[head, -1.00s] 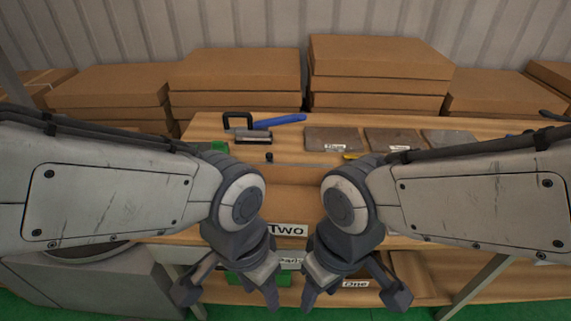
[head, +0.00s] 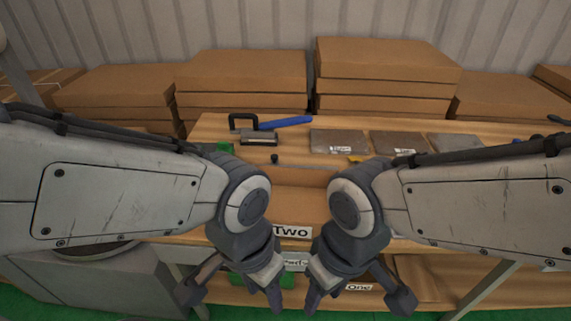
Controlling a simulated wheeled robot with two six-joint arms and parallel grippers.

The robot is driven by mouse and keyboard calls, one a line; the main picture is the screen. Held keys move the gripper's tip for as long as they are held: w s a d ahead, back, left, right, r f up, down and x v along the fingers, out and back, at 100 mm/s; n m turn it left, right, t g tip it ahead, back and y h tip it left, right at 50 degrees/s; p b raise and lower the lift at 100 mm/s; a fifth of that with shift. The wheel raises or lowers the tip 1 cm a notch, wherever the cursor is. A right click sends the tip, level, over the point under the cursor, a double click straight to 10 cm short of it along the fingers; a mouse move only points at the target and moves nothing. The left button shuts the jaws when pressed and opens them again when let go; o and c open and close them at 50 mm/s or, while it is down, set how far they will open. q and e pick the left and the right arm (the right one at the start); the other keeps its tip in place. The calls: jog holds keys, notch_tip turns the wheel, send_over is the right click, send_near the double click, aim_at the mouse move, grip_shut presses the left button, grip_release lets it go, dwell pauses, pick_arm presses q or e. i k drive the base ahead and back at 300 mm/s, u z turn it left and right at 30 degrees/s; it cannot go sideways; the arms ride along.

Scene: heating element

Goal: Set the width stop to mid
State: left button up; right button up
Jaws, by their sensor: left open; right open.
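My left gripper (head: 232,298) is open and empty, hanging in front of the workbench (head: 215,125) at the lower middle. My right gripper (head: 358,296) is open and empty beside it on the right. On the bench top stands a small tool with a black frame handle (head: 243,121) and a grey block (head: 259,138), with a blue handle (head: 287,122) beside it. A small dark knob (head: 275,159) stands nearer the front edge. I cannot tell which part is the width stop. My arms hide parts of the bench.
Labelled grey plates (head: 338,142) lie on the bench to the right, with a yellow item (head: 359,159) near them. Stacked cardboard boxes (head: 240,80) line the back wall. A grey cabinet (head: 100,285) stands lower left.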

aim_at(274, 157)
jog(key=z, duration=0.5)
jog(key=i, duration=0.85)
